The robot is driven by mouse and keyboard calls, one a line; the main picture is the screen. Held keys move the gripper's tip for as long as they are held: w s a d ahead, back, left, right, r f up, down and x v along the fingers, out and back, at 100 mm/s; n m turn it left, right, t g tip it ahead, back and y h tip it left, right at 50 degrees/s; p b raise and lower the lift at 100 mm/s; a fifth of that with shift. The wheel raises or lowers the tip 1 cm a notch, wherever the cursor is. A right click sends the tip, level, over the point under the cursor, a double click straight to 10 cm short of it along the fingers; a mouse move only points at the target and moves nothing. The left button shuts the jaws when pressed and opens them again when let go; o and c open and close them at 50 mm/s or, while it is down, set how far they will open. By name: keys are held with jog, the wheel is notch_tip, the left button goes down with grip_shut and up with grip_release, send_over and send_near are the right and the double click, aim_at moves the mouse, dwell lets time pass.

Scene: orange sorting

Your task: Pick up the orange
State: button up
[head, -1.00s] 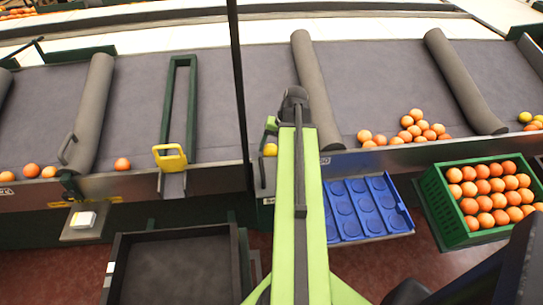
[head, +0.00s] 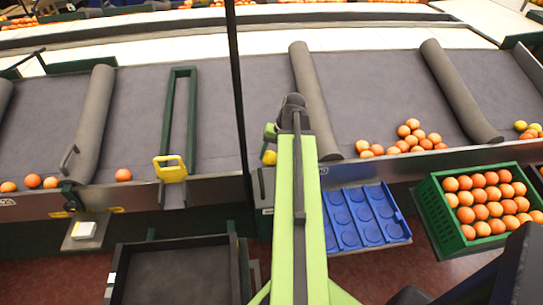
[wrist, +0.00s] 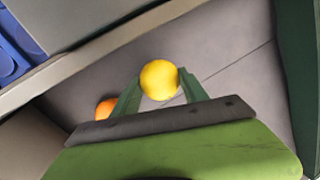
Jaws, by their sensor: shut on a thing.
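A round yellow fruit (wrist: 159,78) sits between the two green fingers of my gripper (wrist: 160,84) in the wrist view. My gripper is shut on it. In the head view the yellow fruit (head: 269,157) shows just left of my arm, beside a green finger; the rest of the gripper is mostly hidden by my arm. An orange (wrist: 104,108) lies on the grey surface behind the left finger, partly hidden. In the head view a heap of oranges (head: 412,138) lies on the belt to the right, and a single orange (head: 123,174) lies to the left.
A green crate (head: 437,216) full of oranges stands at the right. A blue tray (head: 399,232) with round hollows, seemingly empty, is right of my arm. A dark open bin (head: 121,259) stands at front left. Grey rollers (head: 311,100) cross the belt, and a dark post (head: 238,90) rises left of my arm.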

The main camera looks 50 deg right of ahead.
aim_at(271, 153)
jog(key=p+v, duration=0.2)
jog(key=v, duration=0.1)
jog(key=shift+w+r, duration=0.15)
jog(key=shift+r, duration=0.2)
jog(key=s+d+r+p, duration=0.5)
jog(key=s+d+p, duration=0.1)
jog(key=s+d, duration=0.1)
jog(key=shift+s+d+r, duration=0.15)
jog(key=shift+d+r, duration=0.2)
jog(key=shift+d, duration=0.35)
